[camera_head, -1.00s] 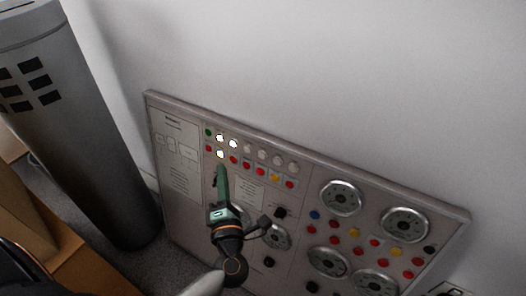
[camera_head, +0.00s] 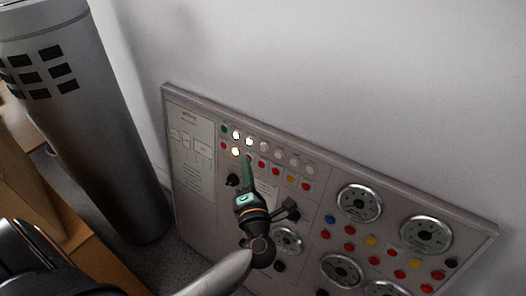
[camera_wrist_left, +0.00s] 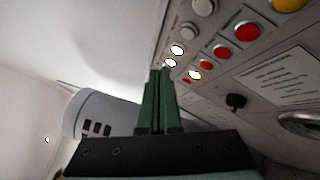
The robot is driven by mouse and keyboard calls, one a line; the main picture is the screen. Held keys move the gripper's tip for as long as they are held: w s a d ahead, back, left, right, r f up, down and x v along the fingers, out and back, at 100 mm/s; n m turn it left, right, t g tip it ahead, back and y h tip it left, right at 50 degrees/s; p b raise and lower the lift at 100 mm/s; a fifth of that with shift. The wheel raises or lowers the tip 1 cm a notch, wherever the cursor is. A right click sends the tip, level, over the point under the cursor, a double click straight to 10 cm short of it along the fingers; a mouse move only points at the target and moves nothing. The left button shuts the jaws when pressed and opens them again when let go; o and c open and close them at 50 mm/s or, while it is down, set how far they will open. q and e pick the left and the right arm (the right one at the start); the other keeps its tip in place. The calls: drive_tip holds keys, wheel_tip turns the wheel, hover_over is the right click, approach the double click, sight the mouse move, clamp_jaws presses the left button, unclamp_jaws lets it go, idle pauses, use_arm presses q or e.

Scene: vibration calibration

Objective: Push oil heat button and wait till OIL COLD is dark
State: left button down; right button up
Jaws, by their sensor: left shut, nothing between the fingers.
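A grey control panel (camera_head: 205,200) leans by the wall in the head view. At its upper left are three lit white lights: two in the upper row, one (camera_head: 236,151) in the row below. They also show lit in the left wrist view (camera_wrist_left: 195,75). Several red and yellow buttons and unlit round lamps continue to the right. Labels are too small to read, so I cannot tell which is OIL COLD or oil heat. My left gripper (camera_head: 247,159) is shut and empty, its green fingertips close to the lower lit light. I cannot tell whether they touch anything. My right gripper is not in view.
Round gauges (camera_head: 359,203) and more coloured buttons fill the panel's right side. A black knob (camera_head: 233,180) sticks out left of my gripper. A grey cylinder (camera_head: 100,130) with dark square openings stands left of the panel. The wall above is bare.

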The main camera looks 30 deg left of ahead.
sight(263, 148)
use_arm(q)
drive_tip(key=w, duration=0.2)
drive_tip(key=w+f+b, duration=0.1)
drive_tip(key=w, duration=0.1)
drive_tip(key=shift+w+d, duration=0.2)
drive_tip(key=shift+w, duration=0.2)
idle(0.8)
idle(0.8)
drive_tip(key=shift+w, duration=0.1)
drive_tip(key=shift+w+f+b, duration=0.1)
drive_tip(key=shift+w+b, duration=0.2)
